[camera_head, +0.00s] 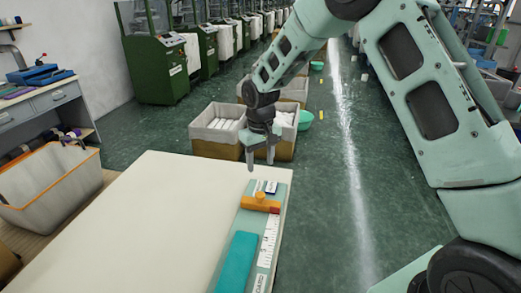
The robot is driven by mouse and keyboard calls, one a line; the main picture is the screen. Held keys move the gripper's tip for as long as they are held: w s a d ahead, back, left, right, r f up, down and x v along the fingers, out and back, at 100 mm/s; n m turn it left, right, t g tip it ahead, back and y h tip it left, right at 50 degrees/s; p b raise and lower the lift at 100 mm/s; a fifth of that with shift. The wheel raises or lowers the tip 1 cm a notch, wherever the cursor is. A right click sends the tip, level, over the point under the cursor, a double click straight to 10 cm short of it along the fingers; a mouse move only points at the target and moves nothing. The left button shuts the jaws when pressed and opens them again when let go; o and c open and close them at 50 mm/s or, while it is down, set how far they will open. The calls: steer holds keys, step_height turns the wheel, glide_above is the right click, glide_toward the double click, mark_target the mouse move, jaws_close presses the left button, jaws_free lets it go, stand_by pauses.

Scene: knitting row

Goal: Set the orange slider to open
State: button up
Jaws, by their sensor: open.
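The orange slider (260,203) sits across the far part of a narrow pale green board (247,222), with a rounded knob on its top. The board lies along the right side of a cream table. A white and a dark blue label lie just beyond the slider; I cannot read their words. A white ruled strip (268,240) runs nearer along the board's right side. My gripper (260,163) points down, open and empty, above and beyond the slider near the table's far edge. It appears apart from the slider.
A long teal block (236,262) lies on the near part of the board. The cream table top (130,220) is otherwise clear. White-lined crates (215,124) stand on the floor beyond. A basket (50,185) is at left. Green machines (158,68) line the back.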

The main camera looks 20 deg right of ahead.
steer(key=shift+r+b, duration=0.4)
steer(key=shift+r, duration=2.35)
